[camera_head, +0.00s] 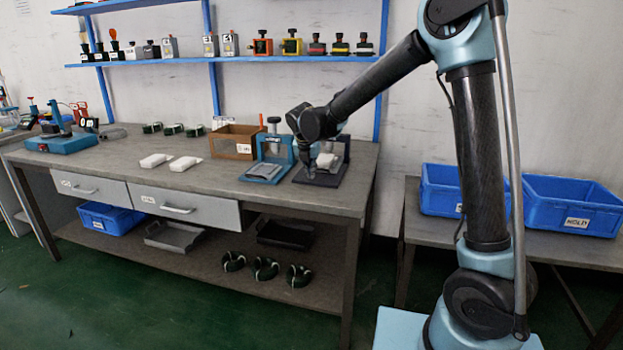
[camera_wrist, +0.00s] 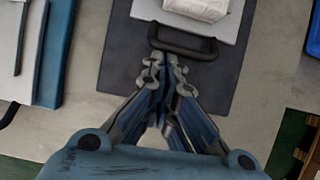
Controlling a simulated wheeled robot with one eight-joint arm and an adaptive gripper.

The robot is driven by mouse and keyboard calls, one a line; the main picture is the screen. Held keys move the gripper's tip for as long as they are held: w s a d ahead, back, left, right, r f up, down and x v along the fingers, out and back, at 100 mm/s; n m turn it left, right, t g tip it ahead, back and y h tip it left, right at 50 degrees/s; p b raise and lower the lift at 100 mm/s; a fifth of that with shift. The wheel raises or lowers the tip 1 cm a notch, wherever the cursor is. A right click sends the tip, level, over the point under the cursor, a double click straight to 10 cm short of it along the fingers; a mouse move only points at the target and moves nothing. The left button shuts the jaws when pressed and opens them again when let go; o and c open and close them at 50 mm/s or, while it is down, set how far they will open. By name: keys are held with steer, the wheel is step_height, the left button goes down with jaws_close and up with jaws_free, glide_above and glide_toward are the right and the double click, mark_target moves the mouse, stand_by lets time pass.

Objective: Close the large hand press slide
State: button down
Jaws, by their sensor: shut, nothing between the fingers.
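The hand press (camera_head: 342,150) at my gripper has a dark frame and a dark base plate (camera_wrist: 240,70), and stands near the bench's right end. Its light slide plate (camera_wrist: 146,10) carries a white block (camera_wrist: 200,8), which also shows in the head view (camera_head: 326,160). A black bar handle (camera_wrist: 207,50) is fixed to the slide's edge. My gripper (camera_wrist: 165,72) is shut and empty, with its fingertips right at the handle; I cannot tell whether they touch it. In the head view my gripper (camera_head: 309,170) is small and partly merges with the dark press.
A blue press (camera_head: 272,150) stands close on the left. A brown box (camera_head: 235,141) is behind it, and white blocks (camera_head: 185,164) lie farther left. Blue bins (camera_head: 570,205) stand on a side table at the right. The bench front (camera_head: 320,196) before the presses is clear.

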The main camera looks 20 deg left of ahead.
steer(key=shift+w, duration=1.15)
steer(key=shift+r, duration=0.2)
steer(key=v, duration=1.1)
steer(key=s+d+m+g, duration=0.1)
steer(key=s+d+m, duration=0.5)
steer(key=d, duration=1.1)
steer(key=s+d+m+g, duration=0.1)
steer(key=d+m, duration=1)
steer(key=d, duration=0.6)
steer(key=s+d+f+m, duration=0.7)
steer(key=s+d+m, duration=0.1)
steer(key=s+m, duration=0.1)
steer(key=s+d+f+m+g, duration=0.1)
steer(key=s+d+f+m, duration=0.7)
steer(key=s+m, duration=0.2)
steer(key=shift+s, duration=0.65)
